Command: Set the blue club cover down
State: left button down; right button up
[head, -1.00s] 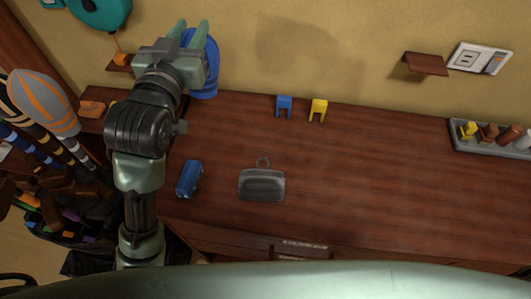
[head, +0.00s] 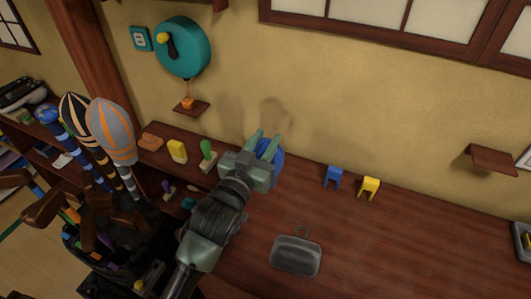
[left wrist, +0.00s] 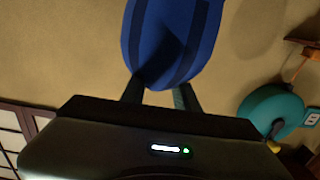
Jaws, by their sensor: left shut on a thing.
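My left gripper (head: 269,146) is shut on the blue club cover (head: 278,168), near the wall at the back of the wooden counter (head: 380,240). In the head view the gripper and wrist hide much of the cover. In the left wrist view the cover (left wrist: 172,40) is large, dark-striped and held between the two fingers (left wrist: 160,95). I cannot tell whether the cover touches the counter. My right gripper is not in view.
Golf clubs with an orange-striped grey cover (head: 111,132) stand at left. A yellow block (head: 177,151) and a green-handled item (head: 208,155) are left of the gripper. Blue (head: 332,176) and yellow (head: 369,187) stands and a grey case (head: 296,256) lie right.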

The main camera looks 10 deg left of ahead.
pick_arm(q)
notch_tip(320, 180, down, 4)
jog(key=shift+f, duration=0.1)
jog(key=shift+f, duration=0.1)
jog(key=c, duration=1.1)
grip_release()
jog(key=shift+o, duration=0.2)
jog(key=s+a+b, duration=0.2)
jog(key=s, duration=0.9)
jog(key=shift+s+a+r, duration=0.15)
jog(key=shift+s+r, duration=0.05)
jog(key=shift+s, duration=0.2)
